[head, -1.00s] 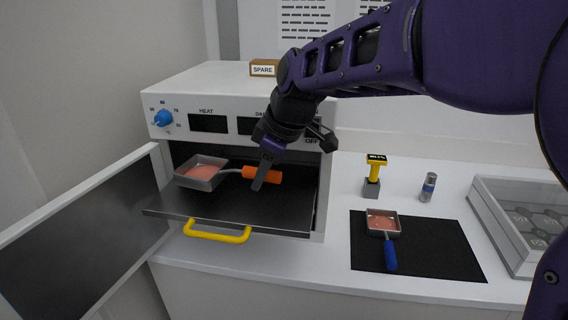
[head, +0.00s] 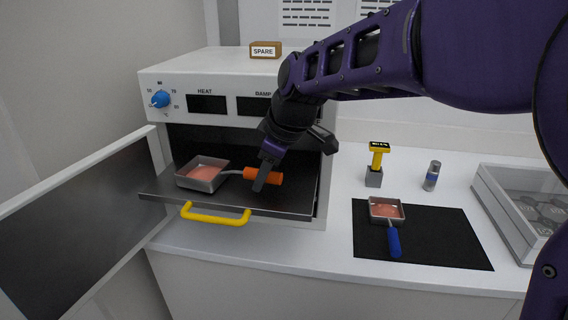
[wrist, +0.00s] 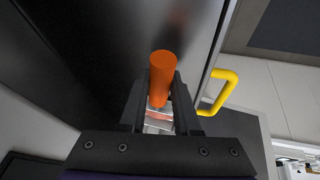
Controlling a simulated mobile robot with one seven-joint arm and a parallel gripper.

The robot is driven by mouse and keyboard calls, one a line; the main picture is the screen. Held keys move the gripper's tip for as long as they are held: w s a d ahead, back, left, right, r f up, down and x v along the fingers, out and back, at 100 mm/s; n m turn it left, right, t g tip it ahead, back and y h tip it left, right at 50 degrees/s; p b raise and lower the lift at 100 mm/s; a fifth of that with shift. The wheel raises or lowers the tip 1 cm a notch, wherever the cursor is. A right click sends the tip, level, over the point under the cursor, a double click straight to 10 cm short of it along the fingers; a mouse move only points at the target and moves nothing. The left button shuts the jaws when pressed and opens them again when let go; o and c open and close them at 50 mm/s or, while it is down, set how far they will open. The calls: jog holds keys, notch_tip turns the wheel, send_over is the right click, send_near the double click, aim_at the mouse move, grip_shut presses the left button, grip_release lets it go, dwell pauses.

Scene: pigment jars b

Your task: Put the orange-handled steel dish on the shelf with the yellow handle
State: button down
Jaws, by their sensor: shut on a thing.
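The steel dish (head: 203,174) with pink contents is over the left part of the pulled-out dark shelf (head: 235,203) and looks level, seemingly at the shelf's surface; I cannot tell for sure whether it touches. Its orange handle (head: 276,179) points right. The shelf's yellow handle (head: 214,218) is on its front edge. My gripper (head: 262,179) is shut on the orange handle from above.
The white oven (head: 210,85) has its door (head: 85,205) swung open at left. To the right, a blue-handled dish (head: 386,210) lies on a black mat (head: 440,242). A yellow-topped stamp (head: 378,160), a small jar (head: 432,176) and a clear-lidded case (head: 520,205) stand nearby.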

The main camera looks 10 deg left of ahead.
jog(key=shift+f, duration=0.25)
jog(key=c, duration=0.6)
grip_release()
jog(key=shift+o, duration=0.2)
jog(key=shift+r+p, duration=2.05)
jog(key=shift+r, duration=0.95)
